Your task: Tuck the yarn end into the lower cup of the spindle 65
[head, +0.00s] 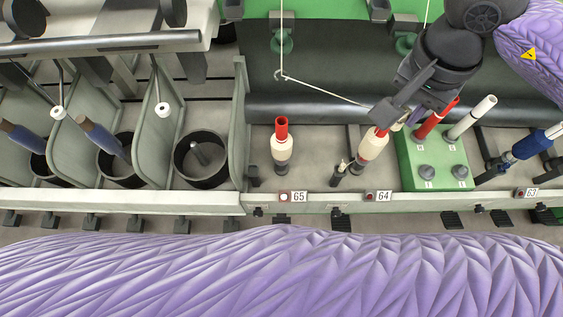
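Spindle 65 stands upright above the label 65 (299,196), carrying a red tube (281,128) with cream yarn wound on it (281,149). The lower cup (281,169) is at its foot, small and dark, with little detail visible. The yarn (322,89) comes down from the top, bends at a small guide behind spindle 65 and runs right to my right gripper (384,112). The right fingertips look closed on the yarn end, above the bobbin of spindle 64 (373,147); the end itself is hidden. My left gripper is not in view.
A green block (408,170) with red and white tubes (472,117) stands right of spindle 64. A blue bobbin (532,144) leans at far right. A dark roller (310,108) spans behind the spindles. Round cans (202,180) are left. Space around spindle 65 is fairly clear.

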